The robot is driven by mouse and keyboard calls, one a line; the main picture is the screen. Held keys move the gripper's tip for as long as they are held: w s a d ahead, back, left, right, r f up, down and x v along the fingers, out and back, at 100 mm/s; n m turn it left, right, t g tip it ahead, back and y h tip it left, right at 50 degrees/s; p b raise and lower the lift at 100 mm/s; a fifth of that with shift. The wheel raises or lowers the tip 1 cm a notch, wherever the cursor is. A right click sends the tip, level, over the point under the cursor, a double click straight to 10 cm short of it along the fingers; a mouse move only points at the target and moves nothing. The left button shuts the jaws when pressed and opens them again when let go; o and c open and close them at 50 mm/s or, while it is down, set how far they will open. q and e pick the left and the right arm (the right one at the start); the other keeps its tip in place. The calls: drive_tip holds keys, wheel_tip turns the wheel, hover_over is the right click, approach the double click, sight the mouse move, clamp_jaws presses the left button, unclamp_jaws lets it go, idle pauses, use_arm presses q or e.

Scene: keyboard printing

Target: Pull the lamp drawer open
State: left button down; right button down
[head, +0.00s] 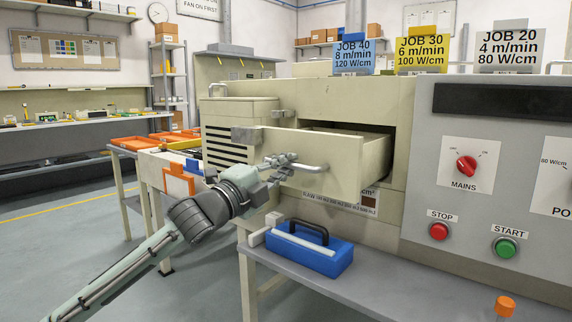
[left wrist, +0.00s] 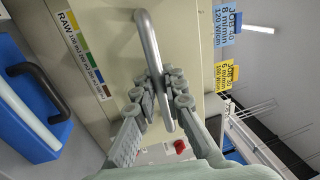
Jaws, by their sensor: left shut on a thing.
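The lamp drawer (head: 340,165) is a cream drawer in the front of the large machine, pulled well out of its opening, with part of its inside showing. Its metal bar handle (head: 316,167) runs across the drawer front. My left gripper (head: 285,163) is at the handle in the head view. In the left wrist view the fingers (left wrist: 163,95) are closed around the handle bar (left wrist: 152,65), one on each side. My right gripper is in neither view.
A blue toolbox (head: 318,258) with a black handle lies on the grey bench ledge (head: 395,275) below the drawer. The control panel with a red MAINS knob (head: 466,167), STOP button (head: 439,231) and START button (head: 506,247) is at the right. Orange trays (head: 131,143) stand behind my left arm.

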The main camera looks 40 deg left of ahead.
use_arm(q)
drive_tip(key=c, duration=1.6)
unclamp_jaws()
drive_tip(key=v, duration=1.2)
drive_tip(key=shift+r, duration=0.1)
